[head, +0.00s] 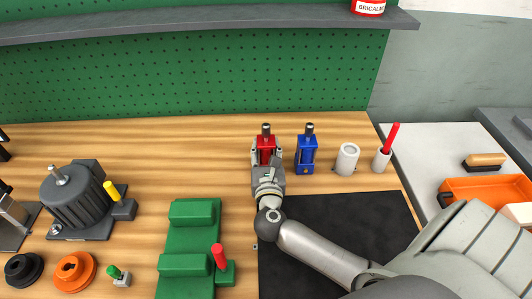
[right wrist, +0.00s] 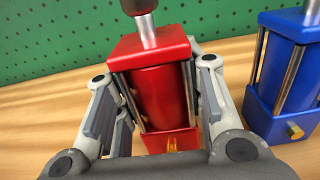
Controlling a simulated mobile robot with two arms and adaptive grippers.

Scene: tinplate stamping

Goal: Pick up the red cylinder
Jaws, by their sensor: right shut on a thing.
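The red cylinder (head: 266,143) stands upright on the wooden bench, in front of the green pegboard. It has a red square-ended body with metal rods and a dark-tipped rod on top. My right gripper (head: 267,158) is shut on it, with a finger on either side. In the right wrist view the red cylinder (right wrist: 158,95) fills the space between the fingers, and its base looks to be at the bench top. The gripper hides part of its lower body in the head view. My left gripper is not in view.
A similar blue cylinder (head: 306,153) stands close on the right. Beyond it are a white-grey cup (head: 347,158) and a holder with a red stick (head: 390,139). A black mat (head: 330,215) lies in front, and a green fixture (head: 190,243) is left of it.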

